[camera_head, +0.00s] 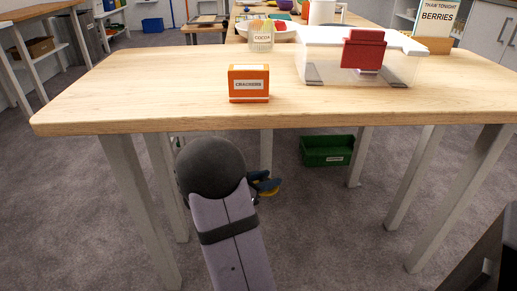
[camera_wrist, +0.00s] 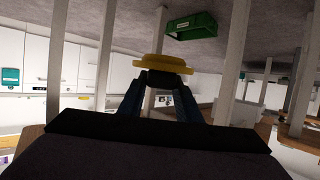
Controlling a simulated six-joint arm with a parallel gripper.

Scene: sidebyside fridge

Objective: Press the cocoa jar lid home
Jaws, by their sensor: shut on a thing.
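The cocoa jar (camera_head: 261,37), pale with a COCOA label, stands upright on the wooden table (camera_head: 150,85), behind the orange crackers box. Its top is too small to make out clearly. My gripper (camera_head: 264,184) is below the tabletop, in front of the table and well away from the jar. In the wrist view my gripper (camera_wrist: 163,80) is shut on a round yellow lid (camera_wrist: 162,63), held across the fingertips. The lid shows partly in the head view (camera_head: 268,191), with my arm hiding some of it. The jar is not visible in the wrist view.
The crackers box (camera_head: 248,69) stands near the table's front edge. A clear bin with a white lid (camera_head: 318,36) and a red box (camera_head: 363,50) stand to the right of the jar. Table legs and a green crate (camera_head: 327,150) are below. The table's left part is clear.

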